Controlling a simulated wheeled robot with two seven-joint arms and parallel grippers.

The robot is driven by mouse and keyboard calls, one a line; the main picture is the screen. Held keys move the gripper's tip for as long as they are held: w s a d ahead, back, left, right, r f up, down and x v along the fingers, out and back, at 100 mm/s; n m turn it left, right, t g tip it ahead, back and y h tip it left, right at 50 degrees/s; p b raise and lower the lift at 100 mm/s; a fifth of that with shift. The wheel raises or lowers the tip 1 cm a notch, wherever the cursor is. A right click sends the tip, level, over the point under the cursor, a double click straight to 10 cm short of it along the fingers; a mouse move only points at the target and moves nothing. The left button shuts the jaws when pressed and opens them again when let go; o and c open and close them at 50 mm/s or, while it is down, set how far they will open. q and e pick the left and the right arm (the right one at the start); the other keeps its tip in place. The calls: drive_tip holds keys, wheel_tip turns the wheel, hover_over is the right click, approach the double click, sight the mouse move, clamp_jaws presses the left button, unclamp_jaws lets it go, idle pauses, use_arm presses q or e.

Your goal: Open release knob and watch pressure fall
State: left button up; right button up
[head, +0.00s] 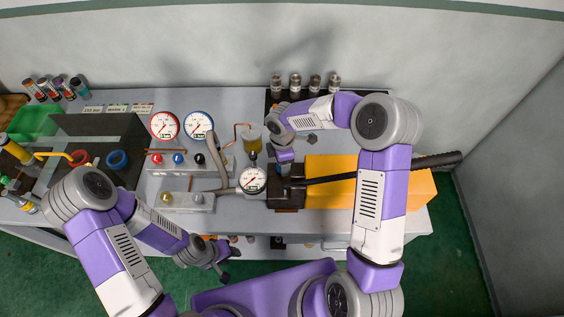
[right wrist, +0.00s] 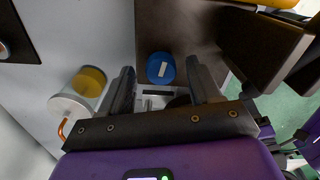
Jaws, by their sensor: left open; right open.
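A blue round knob with a white mark (right wrist: 161,68) sits on a dark block in the right wrist view. It lies ahead, between the two fingers of my right gripper (right wrist: 160,88). The fingers are open and I see no grip on it. In the head view my right gripper (head: 286,167) points down over the dark pump block (head: 287,200) and hides the knob. A white round pressure gauge (head: 252,180) stands just left of the block; its reading is too small to tell. My left gripper (head: 226,263) is open and empty near the table's front edge.
A black lever (head: 340,178) runs right from the pump across a yellow box (head: 400,190). A reservoir with yellow fluid (head: 252,139) and two dial gauges, red (head: 164,126) and blue (head: 199,126), stand to the left. Small cylinders (head: 296,84) line the back edge.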

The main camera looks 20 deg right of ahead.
wheel_tip(320, 180, up, 7)
drive_tip(key=shift+f, duration=0.2)
idle(0.5)
